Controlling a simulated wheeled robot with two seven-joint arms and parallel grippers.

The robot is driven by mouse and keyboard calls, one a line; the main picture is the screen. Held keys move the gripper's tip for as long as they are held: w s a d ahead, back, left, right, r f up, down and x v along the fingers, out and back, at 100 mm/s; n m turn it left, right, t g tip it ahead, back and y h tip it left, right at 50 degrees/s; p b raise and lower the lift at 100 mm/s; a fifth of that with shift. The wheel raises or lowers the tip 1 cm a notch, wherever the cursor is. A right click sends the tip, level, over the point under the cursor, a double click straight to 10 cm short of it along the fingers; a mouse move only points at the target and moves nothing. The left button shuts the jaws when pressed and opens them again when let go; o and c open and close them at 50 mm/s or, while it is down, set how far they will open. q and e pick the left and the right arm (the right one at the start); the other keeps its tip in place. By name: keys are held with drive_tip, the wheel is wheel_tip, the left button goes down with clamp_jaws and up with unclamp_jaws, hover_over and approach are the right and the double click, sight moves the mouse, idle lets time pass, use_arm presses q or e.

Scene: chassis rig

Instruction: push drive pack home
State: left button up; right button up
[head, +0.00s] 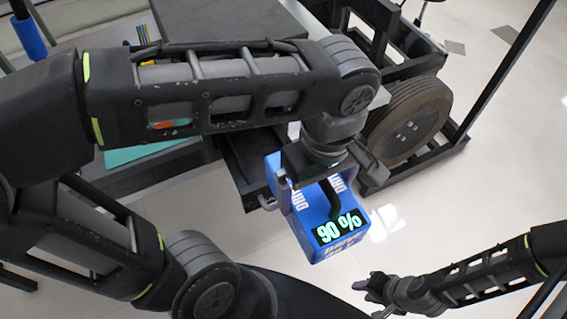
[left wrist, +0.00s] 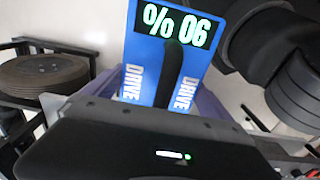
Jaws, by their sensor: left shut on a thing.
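The blue drive pack (head: 315,235) has white "DRIVE" lettering, a black handle and a lit display reading 90 %. My left gripper (head: 329,184) is above it, shut on it, with one finger at each side. The pack stands at the near edge of the dark chassis (head: 243,172); my arm hides how far it is inside. In the left wrist view the pack (left wrist: 158,75) shows its handle and its display upside down, and my gripper hides its lower part. My right gripper (head: 368,287) is low at right, apart from the pack; its jaws are too small to read.
A dark wheel (head: 408,120) on the chassis frame is just right of the pack. A grey slab (head: 225,22) lies behind my left arm. At left, a bench holds a teal mat (head: 135,155) and small items. The pale floor near the right arm is clear.

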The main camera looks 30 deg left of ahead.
use_arm(q)
drive_tip(key=w+a+y, duration=0.1)
drive_tip(key=w+a+f+t+y, duration=0.1)
drive_tip(key=a, duration=0.1)
drive_tip(key=w+a, duration=0.1)
drive_tip(key=shift+a+f+t+y, duration=0.15)
drive_tip(key=shift+f+t+y, duration=0.2)
drive_tip(key=shift+t+y, duration=0.05)
drive_tip(key=w+a+p, duration=0.2)
drive_tip(key=w+a, duration=0.7)
drive_tip(key=a, duration=0.4)
drive_tip(key=x, duration=0.9)
drive_tip(key=shift+d+f+b, duration=0.15)
drive_tip(key=shift+f+b, duration=0.15)
drive_tip(key=shift+b, duration=0.1)
drive_tip(key=shift+f, duration=0.1)
drive_tip(key=shift+w+a+f+g+h+p, duration=0.2)
drive_tip(key=shift+a+f+g+h+p, duration=0.15)
drive_tip(key=shift+f+h+p, duration=0.2)
drive_tip(key=shift+w+a+f+g+h+p, duration=0.2)
drive_tip(key=shift+f+g+h+p, duration=0.1)
drive_tip(key=shift+f+h+p, duration=0.25)
drive_tip(key=shift+w+a+f+g+h+p, duration=0.2)
drive_tip(key=shift+a+f+g+h+p, duration=0.15)
drive_tip(key=shift+f, duration=0.35)
